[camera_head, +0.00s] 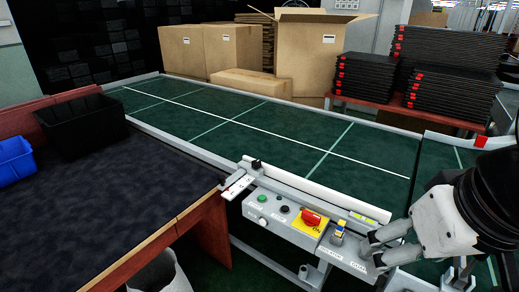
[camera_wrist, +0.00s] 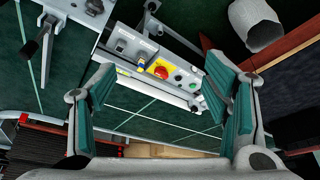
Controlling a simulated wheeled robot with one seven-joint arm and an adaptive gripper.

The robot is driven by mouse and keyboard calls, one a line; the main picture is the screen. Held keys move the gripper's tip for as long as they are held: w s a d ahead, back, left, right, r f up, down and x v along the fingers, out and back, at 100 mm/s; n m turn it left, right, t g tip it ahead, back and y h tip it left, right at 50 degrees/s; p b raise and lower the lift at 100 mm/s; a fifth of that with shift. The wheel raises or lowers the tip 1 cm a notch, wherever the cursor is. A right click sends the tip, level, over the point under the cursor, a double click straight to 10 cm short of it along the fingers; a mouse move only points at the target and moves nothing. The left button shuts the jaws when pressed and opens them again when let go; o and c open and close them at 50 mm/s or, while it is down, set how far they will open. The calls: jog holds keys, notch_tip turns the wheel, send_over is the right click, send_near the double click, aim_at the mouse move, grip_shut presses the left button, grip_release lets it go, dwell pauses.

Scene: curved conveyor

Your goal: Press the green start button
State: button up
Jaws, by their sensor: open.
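The green start button (camera_head: 262,199) is a small round button near the left end of a grey control box (camera_head: 246,212) on the conveyor's near side. In the wrist view the green button (camera_wrist: 193,87) shows between my fingers, nearer the right one. A black button (camera_head: 285,209) and a red switch on a yellow plate (camera_head: 311,217) sit to its right in the head view. My gripper (camera_head: 378,250) is open and empty, to the right of the box in the head view. In the wrist view, my gripper (camera_wrist: 160,68) has its green-padded fingers wide apart.
The green conveyor (camera_head: 240,120) runs behind the box. A dark-topped table (camera_head: 100,200) with a black bin (camera_head: 82,124) and a blue bin (camera_head: 14,160) is at left. Cardboard boxes (camera_head: 312,55) and stacked black trays (camera_head: 440,85) stand behind the conveyor.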

grip_shut()
dwell(1.2)
